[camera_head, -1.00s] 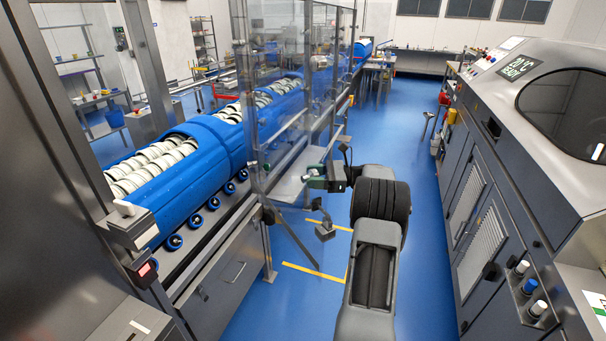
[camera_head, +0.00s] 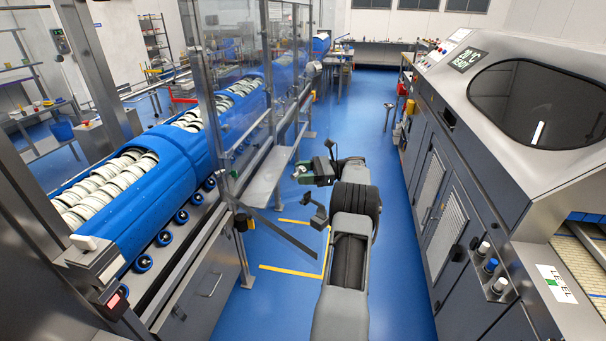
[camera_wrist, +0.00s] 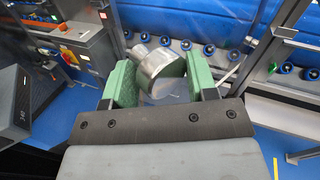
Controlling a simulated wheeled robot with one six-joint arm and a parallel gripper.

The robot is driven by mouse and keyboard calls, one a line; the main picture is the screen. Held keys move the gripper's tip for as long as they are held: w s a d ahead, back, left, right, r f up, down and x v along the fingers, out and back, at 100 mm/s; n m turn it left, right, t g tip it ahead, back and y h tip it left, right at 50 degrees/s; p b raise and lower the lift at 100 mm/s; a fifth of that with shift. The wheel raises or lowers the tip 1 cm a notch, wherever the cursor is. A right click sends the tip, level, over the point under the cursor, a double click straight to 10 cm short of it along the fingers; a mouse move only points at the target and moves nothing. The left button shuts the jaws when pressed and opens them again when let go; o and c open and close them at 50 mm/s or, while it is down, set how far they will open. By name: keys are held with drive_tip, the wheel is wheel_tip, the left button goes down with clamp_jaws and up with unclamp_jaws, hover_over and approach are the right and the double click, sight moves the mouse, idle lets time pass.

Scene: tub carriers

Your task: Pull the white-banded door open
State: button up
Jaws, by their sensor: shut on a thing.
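My gripper (camera_head: 306,174) is out ahead of me, beside the clear guard panels (camera_head: 236,62) in the head view. In the wrist view its green-padded fingers (camera_wrist: 161,82) are shut on a shiny round metal knob (camera_wrist: 160,72). The knob lies between both pads. The knob looks small and partly covered by the fingers in the head view. The clear panels stand in metal frames along the conveyor line. I cannot make out a white band on any of them, nor which panel the knob belongs to.
Blue tub carriers (camera_head: 150,178) with stacked white discs stand at left. A grey machine (camera_head: 450,165) with a dark window runs along the right. Blue floor (camera_head: 375,120) is open between them, with yellow lines (camera_head: 290,270) below my arm.

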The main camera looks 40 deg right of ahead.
drive_tip(key=shift+w+r, duration=0.25)
drive_tip(key=shift+r, duration=0.05)
drive_tip(key=o, duration=1)
drive_tip(key=shift+w, duration=0.1)
drive_tip(key=shift+c, duration=0.2)
drive_tip(key=shift+o, duration=1.2)
drive_tip(key=shift+a+f, duration=0.1)
drive_tip(key=shift+a, duration=0.05)
drive_tip(key=shift+f, duration=0.15)
drive_tip(key=shift+d, duration=0.2)
